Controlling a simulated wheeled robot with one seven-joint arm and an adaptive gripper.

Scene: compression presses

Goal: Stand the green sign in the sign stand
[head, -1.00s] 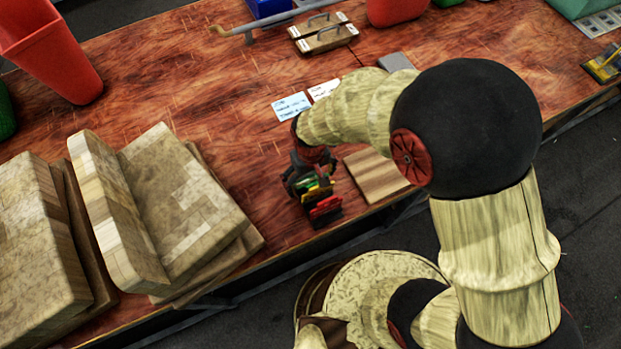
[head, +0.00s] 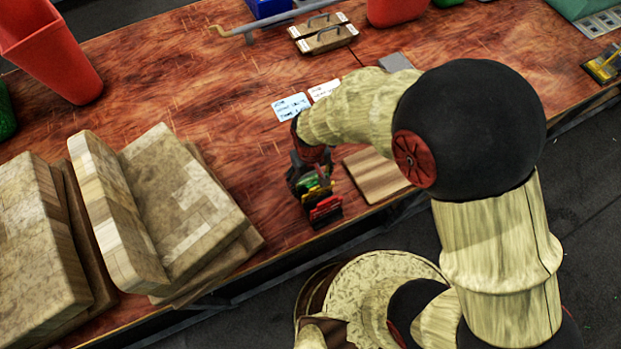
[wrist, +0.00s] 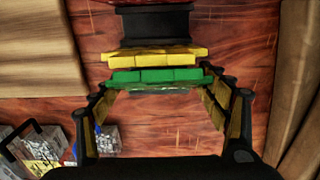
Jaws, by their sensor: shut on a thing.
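The green sign (wrist: 158,76) shows edge-on in the wrist view, between the two fingers of my gripper (wrist: 160,98), which is shut on its ends. A yellow sign (wrist: 155,57) lies just beyond it, roughly parallel. A black part of what looks like the sign stand (wrist: 155,25) shows beyond the yellow sign, with red at the top edge. In the head view my gripper (head: 306,176) points down near the table's front edge, beside the yellow sign (head: 318,192) and red signs (head: 326,208). The green sign's lower edge is hidden, so I cannot tell what it rests on.
A striped wooden board (head: 375,176) lies right of my gripper. Large wooden blocks (head: 185,200) stand at the left. Two paper labels (head: 291,106) lie behind the gripper, and a red bin (head: 55,50) stands at the back left. The middle-left tabletop is clear.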

